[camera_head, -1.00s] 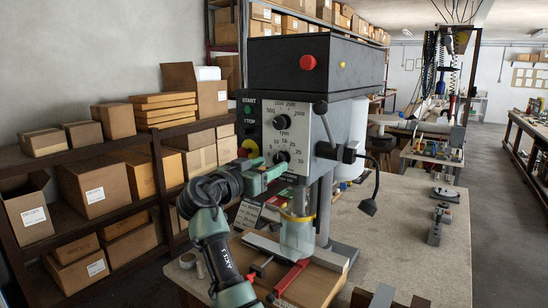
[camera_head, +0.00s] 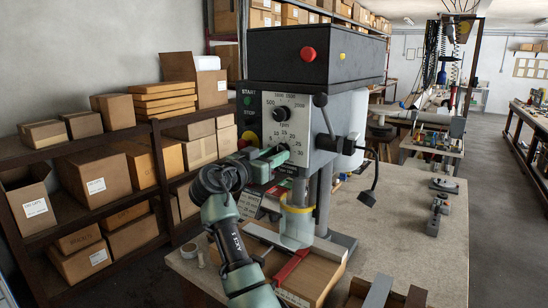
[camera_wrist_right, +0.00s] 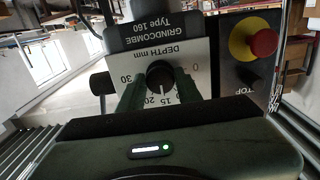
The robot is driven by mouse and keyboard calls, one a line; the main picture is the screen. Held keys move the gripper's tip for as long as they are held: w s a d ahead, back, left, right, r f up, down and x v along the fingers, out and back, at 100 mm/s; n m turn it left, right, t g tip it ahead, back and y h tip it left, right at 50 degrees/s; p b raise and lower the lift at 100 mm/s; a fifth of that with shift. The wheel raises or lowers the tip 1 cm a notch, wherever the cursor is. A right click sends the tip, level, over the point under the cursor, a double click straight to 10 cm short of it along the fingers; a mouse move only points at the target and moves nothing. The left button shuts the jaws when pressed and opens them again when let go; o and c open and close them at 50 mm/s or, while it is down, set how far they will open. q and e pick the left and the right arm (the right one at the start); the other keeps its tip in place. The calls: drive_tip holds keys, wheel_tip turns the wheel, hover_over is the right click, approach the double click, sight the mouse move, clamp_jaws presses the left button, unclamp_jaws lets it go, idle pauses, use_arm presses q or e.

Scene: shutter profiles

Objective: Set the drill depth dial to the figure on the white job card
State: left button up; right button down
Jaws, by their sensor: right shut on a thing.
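The depth dial (camera_wrist_right: 160,72) is a dark round knob on the white scale plate (camera_wrist_right: 200,58) of the bench drill (camera_head: 310,85). In the right wrist view the plate reads "DEPTH mm" and is upside down. The knob's white mark points down, around the 15. My right gripper (camera_head: 277,157) is shut on the dial, with its green fingers on either side of it, as the right wrist view shows (camera_wrist_right: 159,80). In the head view the fingers partly hide the dial. A pale printed card (camera_head: 250,203) hangs below, behind my arm; its text is too small to read. My left gripper is out of view.
A second knob (camera_head: 282,113), for rpm, sits just above the depth dial. A red stop button on yellow (camera_wrist_right: 262,43) is close beside the gripper. The feed lever (camera_head: 345,147) projects right. The bench (camera_head: 400,225) has free room at right.

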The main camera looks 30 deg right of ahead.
drive_tip(key=shift+r+m+b, duration=0.1)
drive_tip(key=shift+m+b, duration=5.6)
drive_tip(key=shift+b, duration=1.75)
drive_tip(key=shift+m, duration=0.3)
drive_tip(key=c, duration=1)
unclamp_jaws()
